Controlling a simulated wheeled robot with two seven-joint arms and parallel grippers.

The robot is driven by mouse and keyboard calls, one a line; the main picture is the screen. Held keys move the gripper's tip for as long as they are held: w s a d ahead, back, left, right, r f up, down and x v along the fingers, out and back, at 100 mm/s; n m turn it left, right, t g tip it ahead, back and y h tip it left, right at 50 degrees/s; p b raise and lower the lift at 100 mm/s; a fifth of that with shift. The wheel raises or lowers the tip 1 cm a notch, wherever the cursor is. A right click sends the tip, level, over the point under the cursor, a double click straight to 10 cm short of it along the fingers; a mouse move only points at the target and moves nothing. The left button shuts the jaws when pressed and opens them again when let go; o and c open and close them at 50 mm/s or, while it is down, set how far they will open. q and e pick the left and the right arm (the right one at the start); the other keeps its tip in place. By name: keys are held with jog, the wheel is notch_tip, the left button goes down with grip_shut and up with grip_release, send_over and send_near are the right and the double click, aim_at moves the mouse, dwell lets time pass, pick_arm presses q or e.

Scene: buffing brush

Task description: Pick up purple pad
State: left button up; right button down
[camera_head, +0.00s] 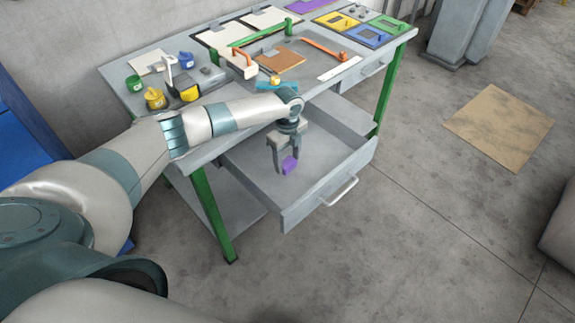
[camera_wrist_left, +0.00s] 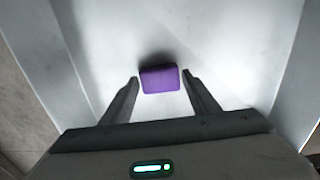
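The purple pad (camera_head: 289,165) is a small block inside the open grey drawer (camera_head: 322,192). In the left wrist view the purple pad (camera_wrist_left: 160,79) lies just beyond the fingertips, roughly centred between them. My left gripper (camera_head: 284,170) reaches down into the drawer. It also shows in the left wrist view (camera_wrist_left: 161,76), with its fingers spread apart and a gap on both sides of the pad. Whether the pad rests on the drawer floor or how high the fingertips are is hard to tell. My right gripper is not in view.
The drawer walls and front handle (camera_head: 340,191) surround the gripper. The workbench top (camera_head: 225,88) above holds green, yellow and blue pots, a brown board (camera_head: 280,61) and coloured trays. A green table leg (camera_head: 212,212) stands left of the drawer. A cardboard sheet (camera_head: 500,127) lies on the floor.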

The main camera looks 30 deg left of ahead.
aim_at(288, 162)
pick_arm(q)
jog(key=c, duration=0.5)
jog(key=shift+c, duration=0.5)
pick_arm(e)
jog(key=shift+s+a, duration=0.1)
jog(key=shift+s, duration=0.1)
pick_arm(q)
jog(key=shift+r, duration=0.15)
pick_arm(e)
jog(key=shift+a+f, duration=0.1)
